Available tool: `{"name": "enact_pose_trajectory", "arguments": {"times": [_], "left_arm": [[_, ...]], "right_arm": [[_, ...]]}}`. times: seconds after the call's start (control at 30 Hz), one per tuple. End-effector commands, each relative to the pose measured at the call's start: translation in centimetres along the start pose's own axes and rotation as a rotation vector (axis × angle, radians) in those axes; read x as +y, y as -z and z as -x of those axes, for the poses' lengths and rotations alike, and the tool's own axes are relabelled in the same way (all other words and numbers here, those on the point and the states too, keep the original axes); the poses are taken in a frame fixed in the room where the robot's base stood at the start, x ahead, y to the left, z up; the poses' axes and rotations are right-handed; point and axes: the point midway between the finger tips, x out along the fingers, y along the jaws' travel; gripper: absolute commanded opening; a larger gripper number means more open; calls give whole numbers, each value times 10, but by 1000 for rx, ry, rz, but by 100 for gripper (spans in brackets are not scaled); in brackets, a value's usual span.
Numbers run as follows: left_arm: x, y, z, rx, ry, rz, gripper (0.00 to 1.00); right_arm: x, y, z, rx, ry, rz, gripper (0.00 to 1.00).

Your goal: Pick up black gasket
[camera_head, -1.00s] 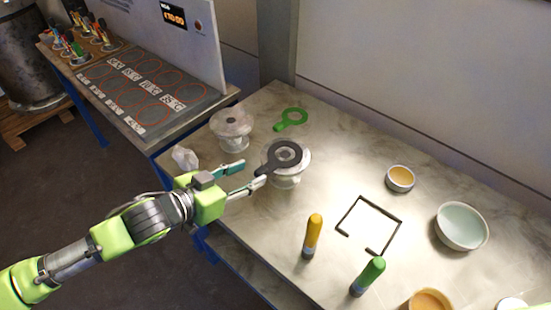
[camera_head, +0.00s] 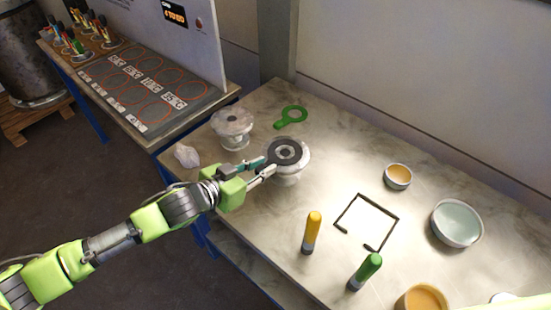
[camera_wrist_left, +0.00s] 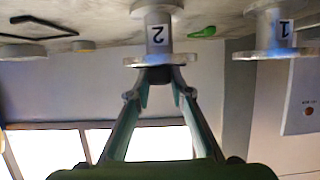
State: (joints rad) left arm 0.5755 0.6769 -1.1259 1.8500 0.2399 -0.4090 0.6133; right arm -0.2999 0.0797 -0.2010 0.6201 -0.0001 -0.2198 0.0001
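The black gasket (camera_head: 286,151) is a flat ring with a handle. It lies on top of a pale flanged vessel (camera_head: 290,176), with its handle toward the lower left. My left gripper (camera_head: 268,167) is at this handle, one finger on each side. In the left wrist view, the dark handle end (camera_wrist_left: 160,74) fills the gap between the fingertips, below the vessel marked 2 (camera_wrist_left: 158,35). The fingers look shut on it. The gasket still rests on the flange. My right gripper is not in view.
A second flanged vessel (camera_head: 232,127) stands to the left, with a green gasket (camera_head: 292,116) behind on the table. A clear lump (camera_head: 187,156) lies near the left edge. Yellow (camera_head: 313,232) and green (camera_head: 366,270) bottles, a black frame (camera_head: 385,207) and bowls (camera_head: 457,223) are to the right.

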Motion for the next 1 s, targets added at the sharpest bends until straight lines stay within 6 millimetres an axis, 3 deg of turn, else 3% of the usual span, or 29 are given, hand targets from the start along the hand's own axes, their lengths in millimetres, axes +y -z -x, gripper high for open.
{"name": "enact_pose_trajectory", "arguments": {"times": [0.47,0.67,0.93,1.0], "left_arm": [[0,4,2,2,0,-1,0],[0,29,11,7,-1,-5,0],[-6,64,82,2,2,-7,0],[-8,61,100,-2,3,-4,0]], "right_arm": [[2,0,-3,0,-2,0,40],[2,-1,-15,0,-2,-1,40],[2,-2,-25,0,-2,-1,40],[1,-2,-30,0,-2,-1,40]]}}
